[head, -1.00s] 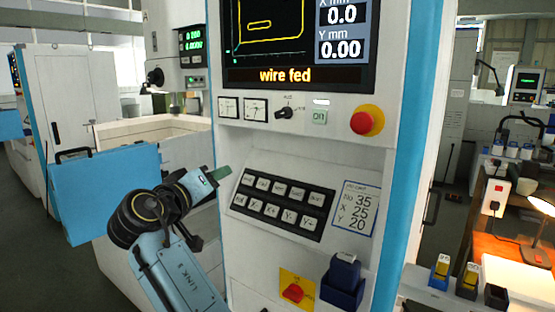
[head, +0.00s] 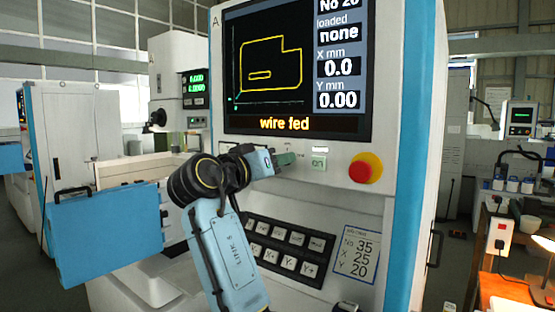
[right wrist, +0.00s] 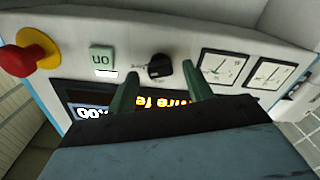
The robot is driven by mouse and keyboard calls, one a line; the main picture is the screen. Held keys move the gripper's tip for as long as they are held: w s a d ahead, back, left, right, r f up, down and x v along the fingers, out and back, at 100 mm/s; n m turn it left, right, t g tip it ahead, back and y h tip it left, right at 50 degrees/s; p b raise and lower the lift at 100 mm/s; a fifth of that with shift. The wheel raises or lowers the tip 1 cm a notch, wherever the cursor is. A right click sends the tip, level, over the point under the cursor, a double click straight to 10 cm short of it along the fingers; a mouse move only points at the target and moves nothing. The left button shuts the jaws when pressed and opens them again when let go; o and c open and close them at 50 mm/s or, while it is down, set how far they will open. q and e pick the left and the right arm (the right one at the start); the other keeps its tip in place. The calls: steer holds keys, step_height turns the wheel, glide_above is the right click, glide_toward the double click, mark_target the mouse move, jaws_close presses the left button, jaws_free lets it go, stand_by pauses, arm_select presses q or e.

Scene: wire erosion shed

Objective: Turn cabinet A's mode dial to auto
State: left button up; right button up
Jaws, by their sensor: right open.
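Cabinet A (head: 400,130) is a white machine with blue edges, marked A at its top left. Its mode dial, a small black knob (right wrist: 160,67), shows in the right wrist view on the white control strip, beside a green ON button (right wrist: 102,58). In the head view my right gripper (head: 287,160) hides the dial. In the right wrist view the two green fingers of my right gripper (right wrist: 159,78) are open and spread to either side of the dial, apparently not touching it. I cannot read the dial's setting. My left gripper is not in view.
A red stop button on a yellow collar (head: 365,168) sits right of the ON button. Two gauges (right wrist: 218,67) flank the dial's other side. The screen (head: 290,70) is above, the keypad (head: 285,240) below. A blue panel with a handle (head: 105,230) is at left.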

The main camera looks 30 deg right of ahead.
steer(key=shift+x, duration=0.85)
steer(key=shift+c, duration=0.3)
steer(key=c, duration=0.9)
